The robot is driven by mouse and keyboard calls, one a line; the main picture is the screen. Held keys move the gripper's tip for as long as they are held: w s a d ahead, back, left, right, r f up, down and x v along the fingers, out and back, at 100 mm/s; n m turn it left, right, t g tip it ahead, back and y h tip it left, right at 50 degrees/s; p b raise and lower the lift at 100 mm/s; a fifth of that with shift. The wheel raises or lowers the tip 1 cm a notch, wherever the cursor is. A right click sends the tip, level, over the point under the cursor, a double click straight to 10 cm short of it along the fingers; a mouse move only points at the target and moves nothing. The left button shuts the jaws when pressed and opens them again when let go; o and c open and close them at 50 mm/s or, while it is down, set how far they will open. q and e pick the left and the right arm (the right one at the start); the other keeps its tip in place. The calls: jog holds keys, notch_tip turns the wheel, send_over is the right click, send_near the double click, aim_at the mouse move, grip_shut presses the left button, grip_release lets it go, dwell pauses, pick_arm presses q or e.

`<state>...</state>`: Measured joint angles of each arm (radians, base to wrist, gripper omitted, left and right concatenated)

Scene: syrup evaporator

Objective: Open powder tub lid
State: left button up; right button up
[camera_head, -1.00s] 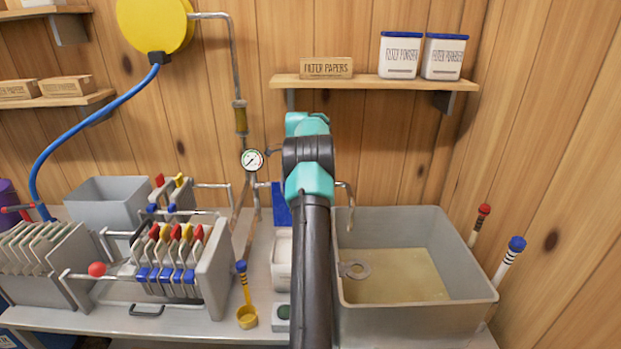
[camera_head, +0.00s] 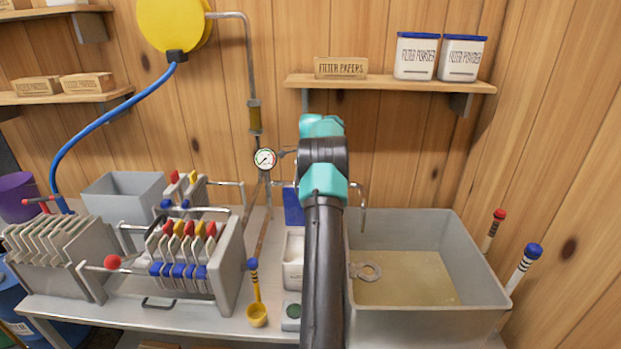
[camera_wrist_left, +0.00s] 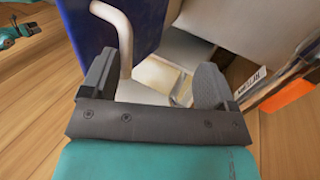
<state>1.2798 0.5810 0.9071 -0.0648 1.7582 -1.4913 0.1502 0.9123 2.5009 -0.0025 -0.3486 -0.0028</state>
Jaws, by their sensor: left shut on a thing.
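The powder tub (camera_head: 293,265) is a white box on the bench, left of my arm in the head view, partly hidden by it. Its blue lid (camera_head: 292,207) stands upright at the tub's back. The lid also fills the upper left of the left wrist view (camera_wrist_left: 75,25), beside the pale tub interior (camera_wrist_left: 155,76). My left gripper (camera_wrist_left: 158,68) is at the lid, shut on it with its fingers apart; the exact contact is hard to see. In the head view my arm hides the fingers.
A grey sink (camera_head: 440,318) stands right of my arm, with a tap (camera_head: 363,205) close by. Two filter powder containers (camera_head: 416,58) are on the shelf.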

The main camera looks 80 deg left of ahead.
pick_arm(q)
jog(key=o, duration=0.4)
notch_tip(320, 180, down, 2)
jog(key=shift+s+f, duration=0.1)
jog(key=shift+f, duration=0.15)
jog(key=shift+c, duration=0.2)
jog(key=shift+r, duration=0.45)
jog(key=shift+c, duration=0.2)
jog(key=shift+s+a+r, duration=0.1)
jog(key=shift+r, duration=0.2)
jog(key=c, duration=0.8)
jog(key=shift+o, duration=0.2)
jog(key=s+d+r, duration=0.1)
jog(key=d+r, duration=0.1)
jog(key=d, duration=0.6)
jog(key=d+r, duration=0.3)
jog(key=d, duration=0.5)
jog(key=shift+s+r, duration=0.3)
jog(key=shift+s, duration=0.1)
